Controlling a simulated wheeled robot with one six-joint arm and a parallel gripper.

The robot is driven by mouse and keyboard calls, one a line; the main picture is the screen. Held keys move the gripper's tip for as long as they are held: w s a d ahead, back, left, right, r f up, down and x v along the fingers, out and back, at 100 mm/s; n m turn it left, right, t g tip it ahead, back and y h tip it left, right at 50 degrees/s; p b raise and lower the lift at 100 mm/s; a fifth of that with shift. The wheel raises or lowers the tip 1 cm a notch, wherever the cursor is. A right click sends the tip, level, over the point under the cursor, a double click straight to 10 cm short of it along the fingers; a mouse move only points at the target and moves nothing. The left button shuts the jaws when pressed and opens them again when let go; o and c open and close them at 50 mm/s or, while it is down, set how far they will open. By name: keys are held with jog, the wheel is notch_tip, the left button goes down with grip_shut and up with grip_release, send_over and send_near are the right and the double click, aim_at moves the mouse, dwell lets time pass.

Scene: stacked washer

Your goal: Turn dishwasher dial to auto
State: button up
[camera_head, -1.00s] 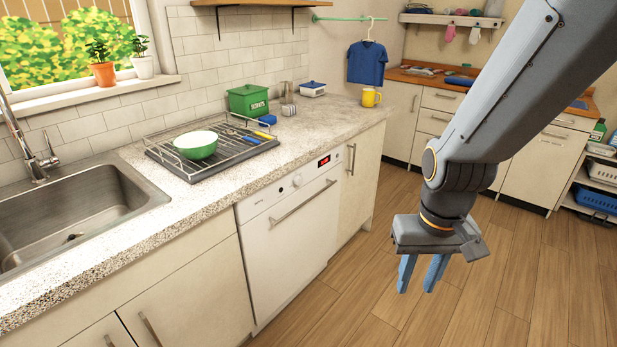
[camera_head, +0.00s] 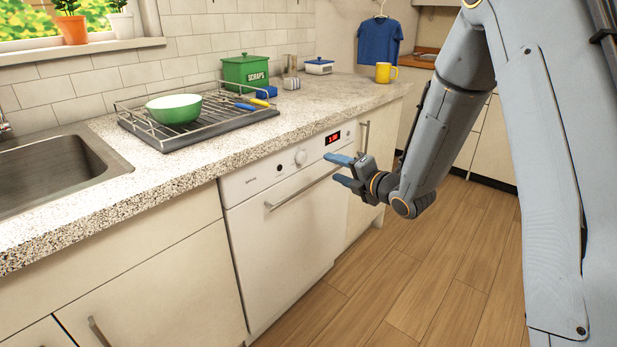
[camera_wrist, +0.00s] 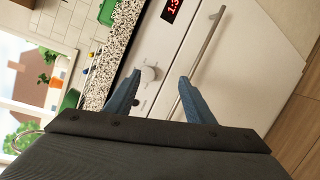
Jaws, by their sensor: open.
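The white dishwasher (camera_head: 282,240) is built in under the counter, with its door shut. Its round white dial (camera_head: 300,157) sits on the top panel, between a small dark button and the red lit display (camera_head: 333,138). The dial's markings are too small to read. My gripper (camera_head: 337,169) is open and empty, in front of the panel to the right of the dial, its blue fingers pointing left. In the wrist view the dial (camera_wrist: 149,73) shows ahead between the two open fingers (camera_wrist: 155,90), apart from them. The display (camera_wrist: 171,10) is at the top.
The dishwasher's bar handle (camera_head: 300,190) runs below the dial, close to my lower finger. The counter edge (camera_head: 190,172) overhangs above the panel. A dish rack (camera_head: 200,125) with a green bowl (camera_head: 174,108) stands on the counter. The wooden floor (camera_head: 400,280) in front is clear.

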aim_at(304, 159)
jog(key=shift+w+a+f+n+y+b, duration=0.2)
jog(key=shift+w+a+n+y, duration=0.5)
jog(key=shift+a, duration=0.7)
jog(key=shift+w+a+f+n+y+b, duration=0.1)
jog(key=shift+w+a+n+y+b, duration=0.2)
jog(key=shift+w+a+n, duration=0.75)
jog(key=shift+w+a+f+n+y+b, duration=0.1)
jog(key=shift+w+a+n+y, duration=0.45)
jog(key=shift+w+a, duration=0.9)
jog(key=shift+s+a, duration=0.35)
jog(key=shift+s, duration=0.05)
jog(key=c, duration=1.1)
jog(key=shift+o, duration=0.2)
